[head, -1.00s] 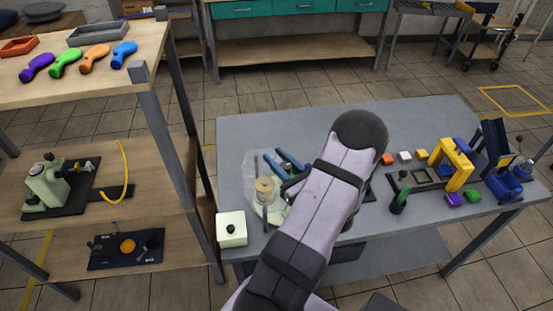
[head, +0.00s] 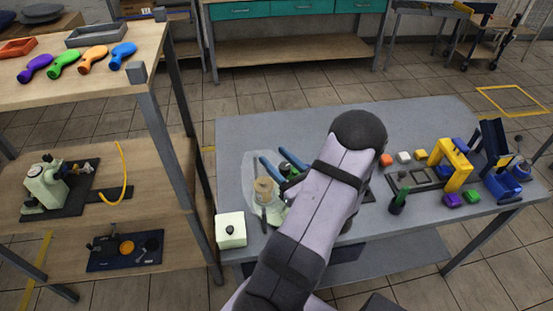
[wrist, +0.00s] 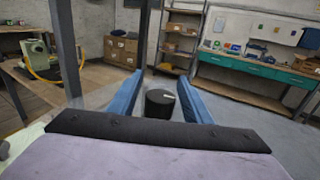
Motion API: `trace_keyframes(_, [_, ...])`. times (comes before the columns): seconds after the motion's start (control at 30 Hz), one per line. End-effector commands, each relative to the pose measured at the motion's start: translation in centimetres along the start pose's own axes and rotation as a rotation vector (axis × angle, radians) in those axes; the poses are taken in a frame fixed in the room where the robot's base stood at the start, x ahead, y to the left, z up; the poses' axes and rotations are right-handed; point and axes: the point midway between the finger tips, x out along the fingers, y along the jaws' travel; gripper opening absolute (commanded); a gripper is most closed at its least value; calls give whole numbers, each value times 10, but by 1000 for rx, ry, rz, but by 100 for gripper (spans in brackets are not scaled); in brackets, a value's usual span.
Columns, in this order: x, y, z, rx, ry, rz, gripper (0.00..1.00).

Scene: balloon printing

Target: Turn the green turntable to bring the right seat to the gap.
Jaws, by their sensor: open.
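The pale green turntable (head: 254,203) lies at the left end of the grey table in the head view, partly hidden behind my arm. A beige round piece (head: 264,188) stands at its middle, and a dark upright piece (head: 263,218) shows at its near side. My gripper (head: 277,161) is open over the turntable's far right side, its two blue fingers spread. In the wrist view, a black cylinder (wrist: 160,104) with a small white mark stands between the open fingers (wrist: 157,98), with gaps on both sides. I cannot tell which seat is at the gap.
A white box with a black knob (head: 231,229) stands at the table's near left corner. Coloured blocks (head: 404,157), a green-handled tool (head: 399,200) and a yellow arch (head: 456,163) stand to the right. The table's back is clear. A wooden shelf (head: 150,190) stands left.

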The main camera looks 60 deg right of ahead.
Motion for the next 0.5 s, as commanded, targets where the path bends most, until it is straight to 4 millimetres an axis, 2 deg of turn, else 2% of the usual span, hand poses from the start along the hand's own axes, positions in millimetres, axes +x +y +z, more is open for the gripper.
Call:
trace_keyframes(0.17, [-15,-2,-2,-1,0,-5,45])
trace_keyframes(0.5, [-58,-1,-2,-2,-1,-4,45])
